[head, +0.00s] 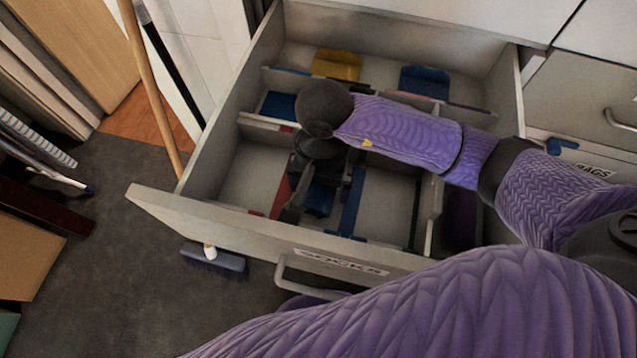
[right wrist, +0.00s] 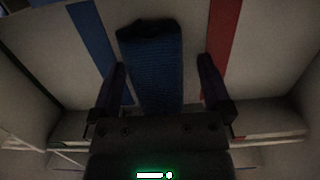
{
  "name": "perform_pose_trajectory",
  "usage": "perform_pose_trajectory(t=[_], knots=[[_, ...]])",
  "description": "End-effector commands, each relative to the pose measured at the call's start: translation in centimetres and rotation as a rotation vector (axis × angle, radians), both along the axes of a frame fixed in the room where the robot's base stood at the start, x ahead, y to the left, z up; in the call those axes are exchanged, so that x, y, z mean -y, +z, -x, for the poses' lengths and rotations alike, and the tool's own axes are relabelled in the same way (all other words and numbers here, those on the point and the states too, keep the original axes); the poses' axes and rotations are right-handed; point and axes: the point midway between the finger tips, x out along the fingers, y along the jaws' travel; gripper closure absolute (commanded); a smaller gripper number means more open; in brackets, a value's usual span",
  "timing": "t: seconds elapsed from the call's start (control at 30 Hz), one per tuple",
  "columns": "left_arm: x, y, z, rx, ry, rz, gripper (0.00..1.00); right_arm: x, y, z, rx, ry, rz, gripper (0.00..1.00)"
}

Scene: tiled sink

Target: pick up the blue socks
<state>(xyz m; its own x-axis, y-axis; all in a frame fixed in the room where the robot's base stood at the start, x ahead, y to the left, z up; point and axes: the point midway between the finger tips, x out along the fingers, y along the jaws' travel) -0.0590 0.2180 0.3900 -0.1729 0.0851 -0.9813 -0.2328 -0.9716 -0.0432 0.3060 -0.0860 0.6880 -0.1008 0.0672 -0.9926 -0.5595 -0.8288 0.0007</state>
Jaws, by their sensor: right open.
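The blue socks (right wrist: 152,60) show in the right wrist view as a dark blue ribbed bundle lying on the drawer floor. In the head view a dark blue patch of them (head: 319,199) shows below my right wrist, partly hidden by my gripper. My right gripper (right wrist: 161,68) is open, with one finger on each side of the socks. It points down into the open drawer (head: 215,212), whose front carries a "SOCKS" label. Whether the fingers touch the socks cannot be told. My left gripper is not in view.
Red (right wrist: 221,50) and blue (right wrist: 92,40) strips flank the socks. Low dividers split the drawer. A yellow item (head: 337,64) and a blue item (head: 425,80) lie at the back. A wooden pole (head: 152,85) stands beside the drawer's left side.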

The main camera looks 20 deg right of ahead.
Motion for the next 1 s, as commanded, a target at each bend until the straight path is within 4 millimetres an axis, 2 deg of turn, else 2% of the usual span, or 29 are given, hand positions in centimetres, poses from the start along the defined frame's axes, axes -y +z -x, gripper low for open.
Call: perform_pose_trajectory(t=[0.07,0.1,0.43,0.67,0.77,0.9,1.0], knots=[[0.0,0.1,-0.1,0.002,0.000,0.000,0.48,0.0,0.1,0.0,0.001,0.000,0.000,0.00],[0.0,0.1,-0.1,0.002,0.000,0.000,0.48,0.0,0.1,0.0,0.001,0.000,0.000,0.04],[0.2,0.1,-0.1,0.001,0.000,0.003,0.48,0.0,0.1,0.0,0.001,0.000,0.000,0.74],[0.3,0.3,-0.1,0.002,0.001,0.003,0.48,0.0,0.6,-0.1,0.003,0.000,-0.001,0.74],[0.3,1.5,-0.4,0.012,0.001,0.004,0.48,0.0,2.9,-0.1,0.009,0.000,0.000,0.74],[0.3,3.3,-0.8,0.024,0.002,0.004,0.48,0.0,7.0,-0.2,0.011,0.000,0.000,0.74],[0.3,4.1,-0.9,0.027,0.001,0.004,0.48,0.0,9.0,-0.1,0.007,0.001,0.000,0.74]])
